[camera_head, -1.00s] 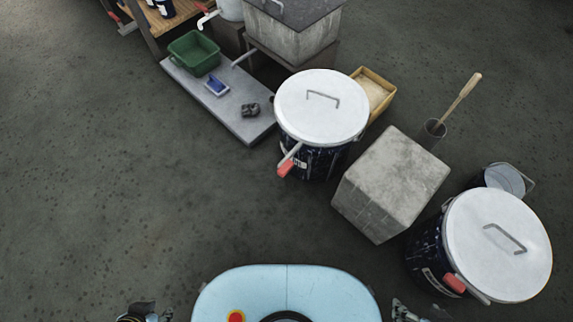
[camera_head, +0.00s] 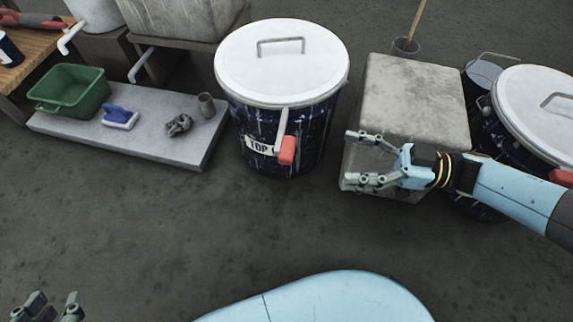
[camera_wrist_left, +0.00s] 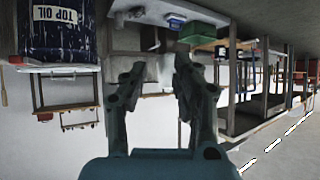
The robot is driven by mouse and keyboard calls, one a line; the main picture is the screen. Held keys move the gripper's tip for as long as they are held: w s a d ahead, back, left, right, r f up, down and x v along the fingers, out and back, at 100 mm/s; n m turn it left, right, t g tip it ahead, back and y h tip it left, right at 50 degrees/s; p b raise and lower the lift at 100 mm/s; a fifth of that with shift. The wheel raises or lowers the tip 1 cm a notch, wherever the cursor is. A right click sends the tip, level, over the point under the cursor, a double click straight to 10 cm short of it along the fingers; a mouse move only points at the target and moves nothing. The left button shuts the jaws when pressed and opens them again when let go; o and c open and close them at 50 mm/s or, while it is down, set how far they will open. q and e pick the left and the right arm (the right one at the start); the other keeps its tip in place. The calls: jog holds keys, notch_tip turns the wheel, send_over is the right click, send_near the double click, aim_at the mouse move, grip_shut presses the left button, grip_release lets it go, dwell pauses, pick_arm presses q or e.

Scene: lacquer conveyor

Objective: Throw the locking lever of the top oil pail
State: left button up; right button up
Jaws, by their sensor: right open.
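The top oil pail (camera_head: 255,130) is dark blue with a white lid (camera_head: 285,65), and its label reads "TOP". It stands on the floor at upper centre. Its locking lever (camera_head: 282,122) hangs down from the lid rim and ends in a red grip (camera_head: 287,151) just right of the label. My right gripper (camera_head: 355,160) is open and empty, to the right of the red grip and apart from it, in front of the grey block. My left gripper (camera_head: 54,304) is open and empty at the lower left, far from the pail. The pail (camera_wrist_left: 55,40) also shows in the left wrist view.
A grey concrete block (camera_head: 415,100) stands right of the pail. A second white-lidded pail (camera_head: 535,125) stands further right. A low grey slab (camera_head: 150,145) at left bears a green bin (camera_head: 72,95) and a blue brush-like item (camera_head: 118,117). The front floor is clear.

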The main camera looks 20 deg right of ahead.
pick_arm(q)
jog(key=w+d+r+m+t+h+b, duration=0.1)
jog(key=w+r+t+b, duration=0.1)
jog(key=w+r+t, duration=0.4)
jog(key=shift+w+d+r, duration=0.15)
jog(key=shift+w+r, duration=0.25)
jog(key=shift+r, duration=1.05)
pick_arm(e)
jog(key=x, duration=1.1)
jog(key=shift+f, duration=0.2)
jog(key=shift+d, duration=0.1)
grip_shut()
